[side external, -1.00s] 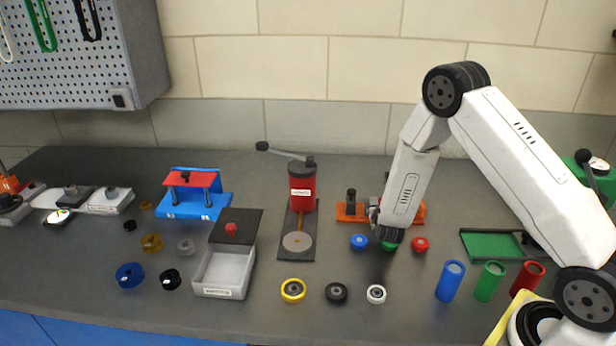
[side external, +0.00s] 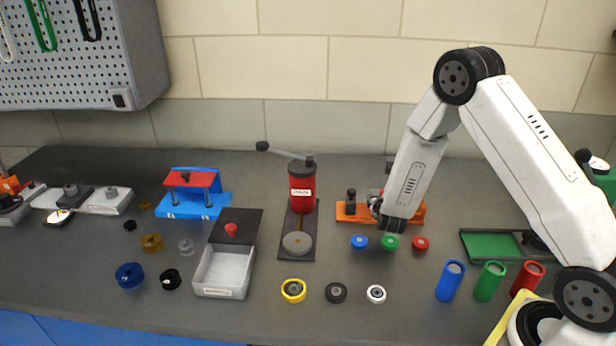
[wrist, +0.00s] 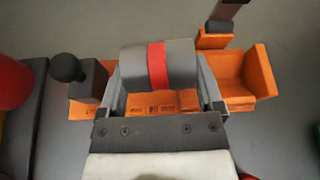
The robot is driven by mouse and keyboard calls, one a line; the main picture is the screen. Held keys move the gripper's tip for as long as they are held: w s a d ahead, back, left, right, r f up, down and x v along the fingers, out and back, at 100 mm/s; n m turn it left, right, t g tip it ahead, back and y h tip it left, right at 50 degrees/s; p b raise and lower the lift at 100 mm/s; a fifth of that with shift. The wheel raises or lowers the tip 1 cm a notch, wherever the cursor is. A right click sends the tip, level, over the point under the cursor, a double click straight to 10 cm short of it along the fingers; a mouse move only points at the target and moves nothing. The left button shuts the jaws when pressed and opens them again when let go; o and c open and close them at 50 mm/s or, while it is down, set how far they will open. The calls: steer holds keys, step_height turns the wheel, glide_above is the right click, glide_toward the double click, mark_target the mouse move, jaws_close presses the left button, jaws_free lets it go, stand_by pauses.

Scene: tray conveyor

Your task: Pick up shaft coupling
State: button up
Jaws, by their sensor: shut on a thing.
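The shaft coupling (wrist: 137,68) is a grey cylinder with a red band around its middle, seen lying sideways in the wrist view. My gripper (wrist: 163,80) is shut on it, with one finger at each end. The coupling is over the orange fixture (wrist: 257,75); I cannot tell whether it still touches it. In the side external view my gripper (side external: 377,206) is at the orange fixture (side external: 350,213) near the wall, and hides much of it and of the coupling.
Blue (side external: 359,242), green (side external: 390,242) and red (side external: 421,243) caps lie in front of the fixture. A red press (side external: 302,188) stands to its left. A green tray (side external: 491,245) and coloured cylinders are to the right. The grey bin (side external: 222,275) is left of the press.

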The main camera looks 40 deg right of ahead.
steer(key=shift+r, duration=3.6)
steer(key=shift+w, duration=0.1)
